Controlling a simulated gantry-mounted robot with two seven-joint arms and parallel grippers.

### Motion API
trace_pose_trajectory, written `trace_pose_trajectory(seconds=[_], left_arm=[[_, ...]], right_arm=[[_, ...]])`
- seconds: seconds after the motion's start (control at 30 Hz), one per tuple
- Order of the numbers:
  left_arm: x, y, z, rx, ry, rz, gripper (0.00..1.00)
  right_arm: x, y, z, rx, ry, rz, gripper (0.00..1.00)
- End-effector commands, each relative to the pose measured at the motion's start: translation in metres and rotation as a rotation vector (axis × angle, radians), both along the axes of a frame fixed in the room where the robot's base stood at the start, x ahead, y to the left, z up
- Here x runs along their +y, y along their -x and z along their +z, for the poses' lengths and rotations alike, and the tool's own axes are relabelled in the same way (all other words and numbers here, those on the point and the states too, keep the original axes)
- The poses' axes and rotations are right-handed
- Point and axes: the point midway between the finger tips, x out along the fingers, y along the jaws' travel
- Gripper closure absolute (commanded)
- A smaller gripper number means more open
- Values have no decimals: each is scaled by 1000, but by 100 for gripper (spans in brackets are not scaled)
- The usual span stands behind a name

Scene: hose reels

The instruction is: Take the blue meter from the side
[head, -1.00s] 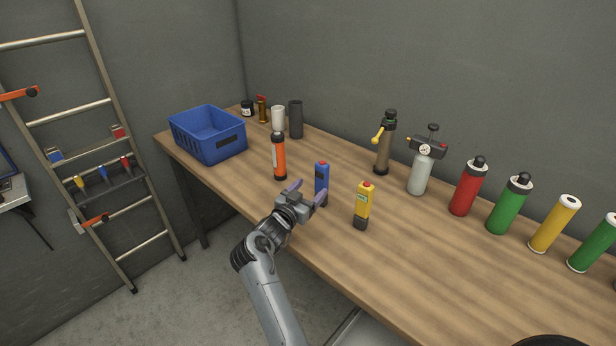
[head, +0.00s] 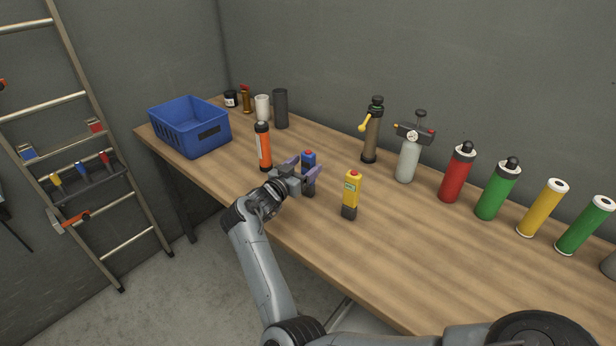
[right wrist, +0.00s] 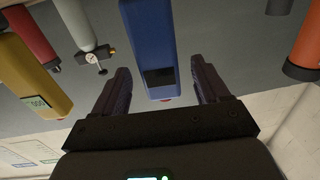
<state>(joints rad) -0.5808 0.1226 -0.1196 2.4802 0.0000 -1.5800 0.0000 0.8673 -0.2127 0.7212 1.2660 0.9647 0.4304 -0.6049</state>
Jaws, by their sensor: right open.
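The blue meter (head: 309,159) stands upright near the front edge of the workbench, with a red spot on top. My right gripper (head: 303,172) is open at the meter's side, its purple fingers on either side of it and hiding part of its body. In the right wrist view the blue meter (right wrist: 152,50) shows its dark screen and lies between the two spread fingers (right wrist: 157,88), with gaps visible on both sides. My left gripper is not in view.
A yellow meter (head: 351,195) stands close on the right, and an orange tube (head: 263,147) on the left. A blue crate (head: 188,128) sits at the bench's left end. Bottles and canisters line the back. The bench (head: 420,260) is clear at front right.

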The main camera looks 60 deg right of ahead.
Motion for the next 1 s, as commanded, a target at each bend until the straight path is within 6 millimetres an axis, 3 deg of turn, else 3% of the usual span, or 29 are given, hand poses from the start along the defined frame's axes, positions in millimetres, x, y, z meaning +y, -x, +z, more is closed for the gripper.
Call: trace_pose_trajectory(seconds=[0.3,0.57,0.93,1.0], left_arm=[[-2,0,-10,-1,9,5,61],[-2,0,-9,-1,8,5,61],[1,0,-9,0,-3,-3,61],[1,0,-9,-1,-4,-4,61]], right_arm=[[-38,2,-2,-1,1,-1,26],[-41,2,-1,-1,1,0,26],[-40,2,-1,-1,1,0,82],[-41,2,-1,-2,1,0,84]])
